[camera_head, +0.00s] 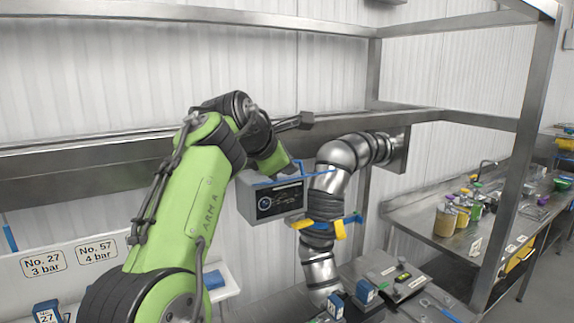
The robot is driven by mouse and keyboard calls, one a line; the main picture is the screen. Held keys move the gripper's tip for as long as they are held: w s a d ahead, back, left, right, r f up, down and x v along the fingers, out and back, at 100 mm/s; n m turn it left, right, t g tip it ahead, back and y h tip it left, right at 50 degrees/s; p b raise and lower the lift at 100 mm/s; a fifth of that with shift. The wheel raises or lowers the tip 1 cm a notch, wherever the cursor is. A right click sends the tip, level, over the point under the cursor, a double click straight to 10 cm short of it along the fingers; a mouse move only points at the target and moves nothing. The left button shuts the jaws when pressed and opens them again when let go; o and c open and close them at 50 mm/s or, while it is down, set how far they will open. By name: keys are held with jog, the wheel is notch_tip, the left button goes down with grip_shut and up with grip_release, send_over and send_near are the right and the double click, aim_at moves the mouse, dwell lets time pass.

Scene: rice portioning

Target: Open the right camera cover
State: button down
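A grey box (247,212) with a dark front and a blue strip along its top hangs at the end of a green jointed arm lettered ARM A (195,195). A round mark shows on its dark front; I cannot tell whether this is the camera. No separate right camera cover can be made out. Just right of the box stands a silver jointed column (318,272) with a band of blue and yellow tabs around it. I cannot make out any gripper fingers, so my gripper's place and anything in it are not shown.
A steel frame (522,140) crosses the top and right. A bench at the right holds several jars (445,220). A white board (30,285) with pressure labels is at lower left. Floor shows at far right.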

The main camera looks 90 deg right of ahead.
jog(key=shift+w+f, duration=0.1)
jog(key=shift+f, duration=0.05)
jog(key=c, duration=1.5)
grip_release()
jog(key=shift+d, duration=0.1)
jog(key=shift+o, duration=1)
jog(key=shift+d, duration=0.1)
jog(key=v, duration=1.6)
jog(key=shift+d+f, duration=0.1)
